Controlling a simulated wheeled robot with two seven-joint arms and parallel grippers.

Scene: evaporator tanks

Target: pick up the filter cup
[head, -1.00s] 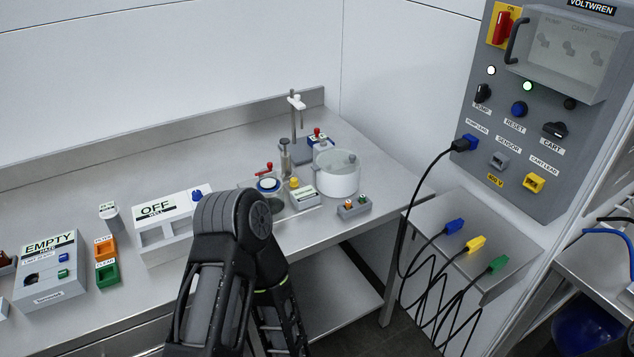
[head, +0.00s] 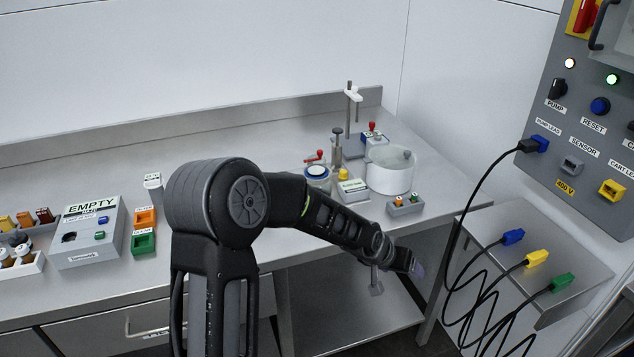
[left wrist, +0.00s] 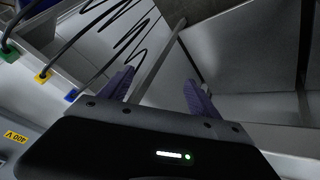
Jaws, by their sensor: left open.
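No label marks a filter cup for certain. A small pale cup (head: 153,187) stands behind the orange block in the head view, partly hidden by my arm. A round vessel with a blue ring (head: 317,175) and a red handle stands further right on the bench; I cannot tell which one is the filter cup. My left gripper (head: 416,270) is past the bench's front edge, apart from both. In the left wrist view its two purple fingers (left wrist: 157,92) are spread with nothing between them. My right gripper is not in view.
A white pot (head: 391,172), a stand (head: 349,120) and a small grey block (head: 405,206) are at the bench's right. The EMPTY box (head: 88,235) is at left. Cables with blue, yellow and green plugs (head: 562,283) lie on the side shelf near my gripper.

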